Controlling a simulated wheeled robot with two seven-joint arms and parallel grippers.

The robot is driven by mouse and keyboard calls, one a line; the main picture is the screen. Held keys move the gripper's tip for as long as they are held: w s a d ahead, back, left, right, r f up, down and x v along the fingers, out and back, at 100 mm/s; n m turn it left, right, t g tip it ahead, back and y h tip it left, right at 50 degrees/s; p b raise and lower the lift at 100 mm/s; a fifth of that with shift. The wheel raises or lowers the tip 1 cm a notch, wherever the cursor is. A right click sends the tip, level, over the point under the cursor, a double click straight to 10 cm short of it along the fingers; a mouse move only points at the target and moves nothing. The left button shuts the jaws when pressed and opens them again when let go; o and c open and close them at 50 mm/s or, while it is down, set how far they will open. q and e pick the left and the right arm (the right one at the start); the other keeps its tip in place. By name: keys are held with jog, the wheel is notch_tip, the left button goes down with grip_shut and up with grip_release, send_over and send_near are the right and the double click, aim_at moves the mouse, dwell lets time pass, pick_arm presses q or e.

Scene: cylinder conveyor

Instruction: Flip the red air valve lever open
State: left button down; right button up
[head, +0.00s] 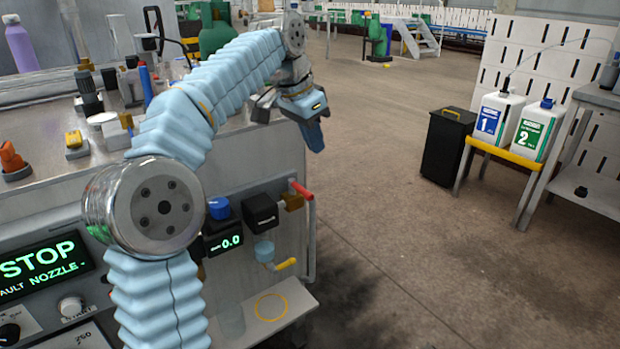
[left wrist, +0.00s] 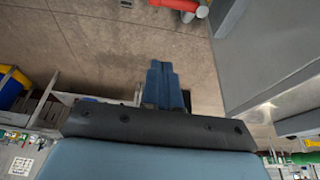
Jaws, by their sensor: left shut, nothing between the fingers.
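The red air valve lever (head: 301,189) sits at the right end of the machine's front, on a brass valve body (head: 292,202). In the left wrist view the shut fingers (left wrist: 164,85) show in the middle. A red part (left wrist: 203,9), probably the lever, is at the top edge, partly cut off. My right gripper is not in view.
A black regulator (head: 260,211), a display reading 0.0 (head: 223,243) and a yellow-handled drain (head: 286,264) are beside the valve. The machine top (head: 40,125) holds bottles and fittings. A black bin (head: 447,147) stands at the right.

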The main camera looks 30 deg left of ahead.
pick_arm(q)
notch_tip(320, 180, down, 9)
jog(key=s, duration=0.1)
jog(key=shift+a, duration=0.2)
jog(key=shift+s+r, duration=0.1)
dwell(0.4)
